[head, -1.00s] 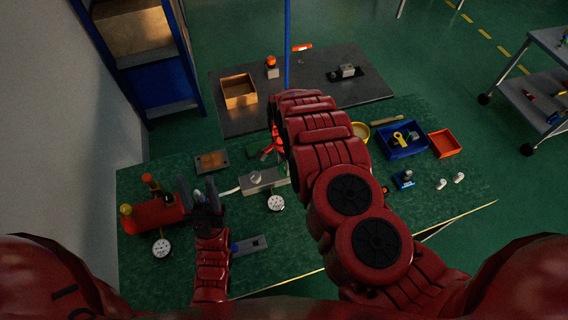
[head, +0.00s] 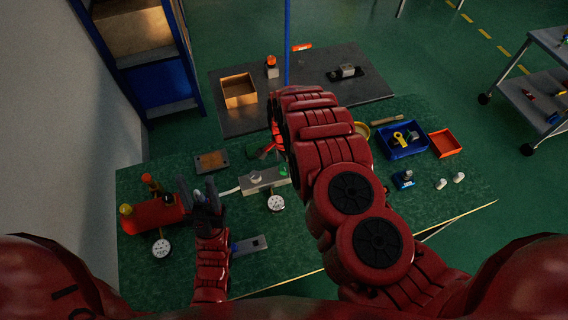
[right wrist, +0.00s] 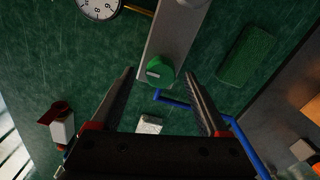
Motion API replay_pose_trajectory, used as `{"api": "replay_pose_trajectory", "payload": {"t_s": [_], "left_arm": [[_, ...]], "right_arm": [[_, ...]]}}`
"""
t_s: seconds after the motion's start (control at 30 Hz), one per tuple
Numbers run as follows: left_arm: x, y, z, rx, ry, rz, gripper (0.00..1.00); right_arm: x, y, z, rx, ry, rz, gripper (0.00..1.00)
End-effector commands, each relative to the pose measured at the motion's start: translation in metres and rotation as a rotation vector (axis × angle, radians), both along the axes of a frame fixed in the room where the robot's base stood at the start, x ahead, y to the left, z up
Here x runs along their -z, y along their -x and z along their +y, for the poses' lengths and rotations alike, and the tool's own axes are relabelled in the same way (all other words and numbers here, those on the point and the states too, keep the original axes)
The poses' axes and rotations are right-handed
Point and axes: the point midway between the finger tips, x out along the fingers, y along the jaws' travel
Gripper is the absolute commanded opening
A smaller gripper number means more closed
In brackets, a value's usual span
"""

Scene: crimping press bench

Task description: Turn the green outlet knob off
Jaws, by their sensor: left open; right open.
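The green outlet knob (right wrist: 159,71) sits on the end of a grey manifold bar (right wrist: 166,38) in the right wrist view. A pale mark shows on its face. In the head view the knob (head: 284,171) is a small green spot at the right end of the bar (head: 258,183). My right gripper (right wrist: 159,74) is open, its fingers on either side of the knob in the picture, with no visible contact; its depth to the knob is unclear. The arm mostly hides this gripper in the head view. My left gripper (head: 207,192) is open beside the red tank.
A white dial gauge (head: 276,203) lies near the bar. A red tank (head: 153,212) with a yellow knob and another gauge (head: 161,247) stand at left. A green block (right wrist: 246,56) lies right of the bar. Blue (head: 403,153) and orange (head: 444,143) trays are at right.

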Motion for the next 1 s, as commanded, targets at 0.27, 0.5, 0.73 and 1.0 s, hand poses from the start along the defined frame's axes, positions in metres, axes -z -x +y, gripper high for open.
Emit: {"api": "replay_pose_trajectory", "payload": {"t_s": [0.27, 0.5, 0.73, 1.0], "left_arm": [[0.011, 0.0, 0.0, 0.0, 0.0, 0.0, 0.5], [-0.021, 0.0, 0.0, 0.0, 0.0, 0.0, 0.5], [-0.062, 0.0, 0.0, 0.0, 0.0, 0.0, 0.5], [-0.082, 0.0, 0.0, 0.0, 0.0, 0.0, 0.5]], "right_arm": [[-0.04, -0.002, 0.002, -0.001, -0.006, -0.003, 0.78], [-0.108, -0.002, 0.001, -0.001, -0.003, -0.005, 0.78], [-0.147, -0.001, 0.001, -0.001, -0.003, -0.003, 0.78], [-0.168, -0.001, 0.001, -0.001, -0.003, -0.003, 0.78]]}}
